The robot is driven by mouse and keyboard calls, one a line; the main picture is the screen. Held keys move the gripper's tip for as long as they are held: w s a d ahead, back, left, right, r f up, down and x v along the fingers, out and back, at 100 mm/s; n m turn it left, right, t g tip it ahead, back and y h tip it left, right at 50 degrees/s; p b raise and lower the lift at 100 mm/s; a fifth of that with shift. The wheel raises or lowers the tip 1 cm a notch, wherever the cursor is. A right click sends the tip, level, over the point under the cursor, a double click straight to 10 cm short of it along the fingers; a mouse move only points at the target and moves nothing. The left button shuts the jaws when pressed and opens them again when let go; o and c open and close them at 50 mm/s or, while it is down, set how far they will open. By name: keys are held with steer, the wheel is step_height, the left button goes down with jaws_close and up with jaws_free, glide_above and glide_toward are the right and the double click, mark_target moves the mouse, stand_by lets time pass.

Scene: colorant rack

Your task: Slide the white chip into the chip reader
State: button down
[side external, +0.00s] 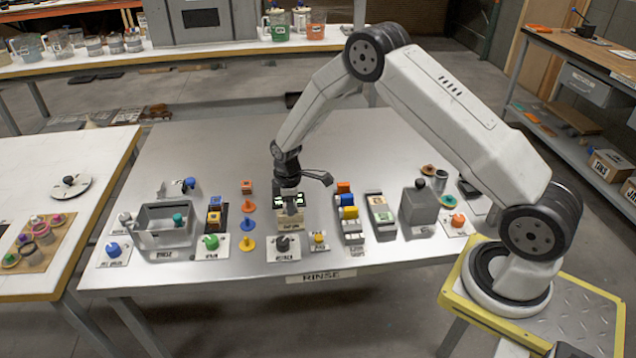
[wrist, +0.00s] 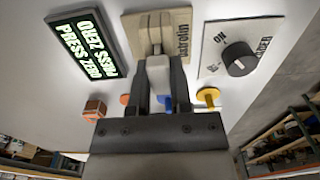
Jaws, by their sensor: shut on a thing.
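My gripper (side external: 289,192) is low over the middle of the table, at a beige block that looks like the chip reader (side external: 290,221). In the wrist view my gripper (wrist: 158,64) is shut on the white chip (wrist: 158,76), which sits between its two dark fingers. The chip's far end points at the grey slot part on the beige reader (wrist: 134,27), which carries dark lettering. I cannot tell whether the chip's tip is inside the slot or just in front of it. The chip is hidden by my gripper in the side view.
A dark knob (wrist: 239,58) on a white plate is to the right. Colored pegs (side external: 248,224), a grey basin (side external: 165,226) and colored blocks (side external: 349,213) stand nearby. The back of the table is clear.

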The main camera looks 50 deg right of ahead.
steer(key=shift+r, duration=0.15)
steer(key=shift+r, duration=0.5)
steer(key=shift+r, duration=0.4)
steer(key=shift+r, duration=0.35)
steer(key=shift+r, duration=0.3)
steer(key=shift+a, duration=0.1)
steer(key=shift+f, duration=1.8)
stand_by(1.1)
steer(key=shift+r, duration=0.2)
steer(key=shift+w+r, duration=0.1)
steer(key=shift+r, duration=1)
